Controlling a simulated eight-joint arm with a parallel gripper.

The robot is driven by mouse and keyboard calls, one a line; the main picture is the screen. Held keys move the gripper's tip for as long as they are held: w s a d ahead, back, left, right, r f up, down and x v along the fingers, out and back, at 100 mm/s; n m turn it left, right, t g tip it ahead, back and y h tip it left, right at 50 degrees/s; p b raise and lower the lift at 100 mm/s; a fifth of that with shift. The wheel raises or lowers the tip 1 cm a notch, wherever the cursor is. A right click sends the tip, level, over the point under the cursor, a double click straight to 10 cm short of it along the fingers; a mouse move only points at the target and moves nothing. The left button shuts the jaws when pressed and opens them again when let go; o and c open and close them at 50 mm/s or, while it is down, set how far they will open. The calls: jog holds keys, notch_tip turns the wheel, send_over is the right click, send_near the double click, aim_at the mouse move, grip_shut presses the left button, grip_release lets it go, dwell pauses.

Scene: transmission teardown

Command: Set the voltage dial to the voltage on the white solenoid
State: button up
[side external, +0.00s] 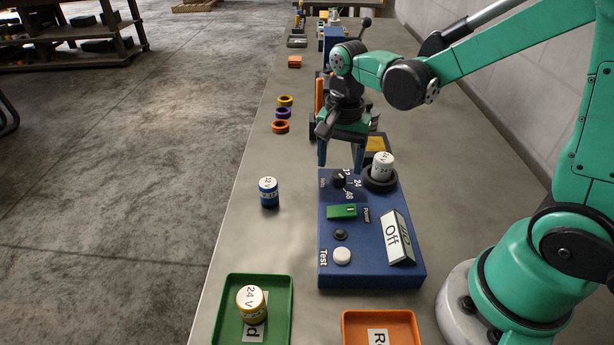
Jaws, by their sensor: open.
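The blue test box (335,268) stands on the table and carries the black voltage dial (339,181), with 24 and 48 marked beside it and a third mark partly hidden. Which mark the dial points at is too small to tell. The white solenoid (382,162) stands upright in the round dark socket at the box's back right. Its label seems to read 24 V, but the print is small. My gripper (340,163) is open and empty, pointing down above and just behind the dial, apart from it as far as I can tell.
A blue solenoid (269,192) marked 12 V stands left of the box. A yellow solenoid (251,303) marked 24 V is in the green tray (284,310). An orange tray (346,322) is front right. The box's sign (398,240) reads Off. Coloured rings (282,114) lie behind.

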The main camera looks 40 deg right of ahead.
aim_at(338, 178)
jog(key=shift+f, duration=1.4)
jog(key=shift+c, duration=0.2)
grip_shut()
jog(key=n, duration=0.5)
jog(key=shift+n, duration=0.3)
jog(key=n, duration=0.5)
jog(key=shift+n, duration=0.7)
